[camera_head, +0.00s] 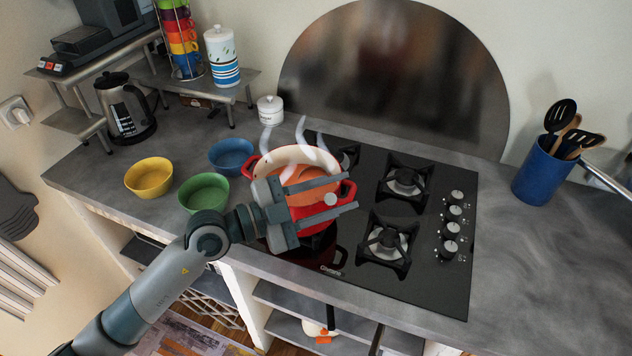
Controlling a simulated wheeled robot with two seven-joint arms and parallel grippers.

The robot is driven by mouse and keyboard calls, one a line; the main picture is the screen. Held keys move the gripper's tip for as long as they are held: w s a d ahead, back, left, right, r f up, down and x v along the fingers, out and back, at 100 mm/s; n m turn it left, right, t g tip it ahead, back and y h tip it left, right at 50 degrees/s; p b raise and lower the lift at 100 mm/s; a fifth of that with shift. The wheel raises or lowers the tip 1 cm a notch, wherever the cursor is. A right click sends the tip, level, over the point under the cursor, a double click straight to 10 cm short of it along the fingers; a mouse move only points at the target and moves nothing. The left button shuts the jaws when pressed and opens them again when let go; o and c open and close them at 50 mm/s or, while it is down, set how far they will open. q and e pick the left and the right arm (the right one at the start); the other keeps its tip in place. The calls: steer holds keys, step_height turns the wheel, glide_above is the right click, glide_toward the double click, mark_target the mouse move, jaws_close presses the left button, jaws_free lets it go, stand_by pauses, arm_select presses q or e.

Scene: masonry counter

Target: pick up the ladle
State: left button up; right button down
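A red pot (258,164) with a cream inside and orange contents stands on the left of the hob, steaming. My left gripper (350,194) is over the pot, its two fingers apart and pointing right. A small pale grey round piece (330,200) shows between the fingers. I cannot tell whether it is part of the ladle or whether the fingers touch it. No ladle is clearly visible, and my gripper hides part of the pot. My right gripper is not in view.
Yellow (149,177), green (204,193) and blue (231,156) bowls stand left of the black hob (420,268). A kettle (124,110) is at the back left.

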arm_select(q)
steer(key=shift+w+d, duration=0.25)
steer(key=shift+d, duration=0.3)
jaws_close()
steer(key=shift+r, duration=0.1)
step_height(320, 180, up, 18)
steer(key=b, duration=0.1)
stand_by(0.6)
stand_by(0.5)
